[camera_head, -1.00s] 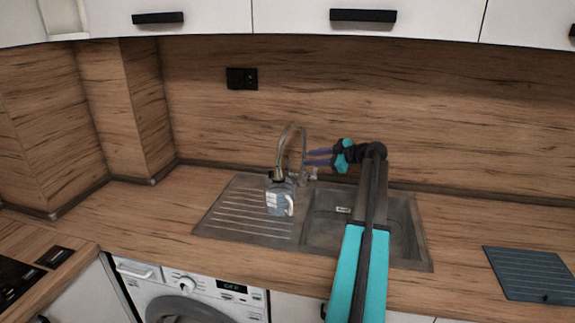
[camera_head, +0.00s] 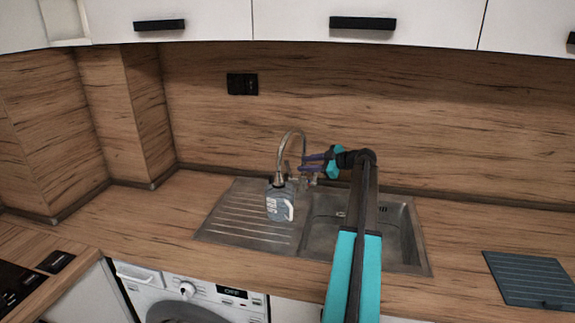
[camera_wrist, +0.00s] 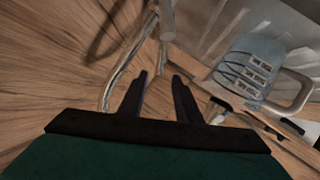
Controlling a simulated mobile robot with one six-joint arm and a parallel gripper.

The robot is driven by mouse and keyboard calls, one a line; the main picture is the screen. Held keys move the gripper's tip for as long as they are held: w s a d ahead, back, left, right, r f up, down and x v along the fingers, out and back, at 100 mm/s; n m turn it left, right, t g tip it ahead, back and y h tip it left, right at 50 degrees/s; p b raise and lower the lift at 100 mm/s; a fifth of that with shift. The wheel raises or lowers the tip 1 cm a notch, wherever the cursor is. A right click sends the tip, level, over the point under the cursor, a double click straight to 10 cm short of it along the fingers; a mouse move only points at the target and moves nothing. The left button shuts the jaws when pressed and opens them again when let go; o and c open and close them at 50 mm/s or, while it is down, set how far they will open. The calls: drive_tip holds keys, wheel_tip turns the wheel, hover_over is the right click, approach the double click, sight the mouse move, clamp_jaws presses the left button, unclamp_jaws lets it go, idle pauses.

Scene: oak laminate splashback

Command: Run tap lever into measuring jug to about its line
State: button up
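The measuring jug (camera_head: 280,204), clear grey-blue with white markings and a handle, stands upright on the sink's drainer under the end of the curved tap (camera_head: 291,140). It also shows in the wrist view (camera_wrist: 250,68), with several printed marks on its side. I cannot make out any water stream or the level inside. The tap lever (camera_head: 312,174) is small, at the tap's base on its right, partly hidden by my fingers. My gripper (camera_head: 303,162) is just above it, from the right. In the wrist view my gripper (camera_wrist: 160,80) has its two dark fingers apart, with nothing clearly between them.
The sink basin (camera_head: 405,235) lies right of the jug, partly behind my arm. The ribbed drainer (camera_head: 240,220) is free left of the jug. A wood splashback (camera_head: 420,120) rises close behind the tap. A dark board (camera_head: 530,277) lies at the far right of the counter.

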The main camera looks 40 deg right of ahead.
sight(287, 165)
drive_tip(key=p+x, duration=0.3)
drive_tip(key=x, duration=0.7)
clamp_jaws()
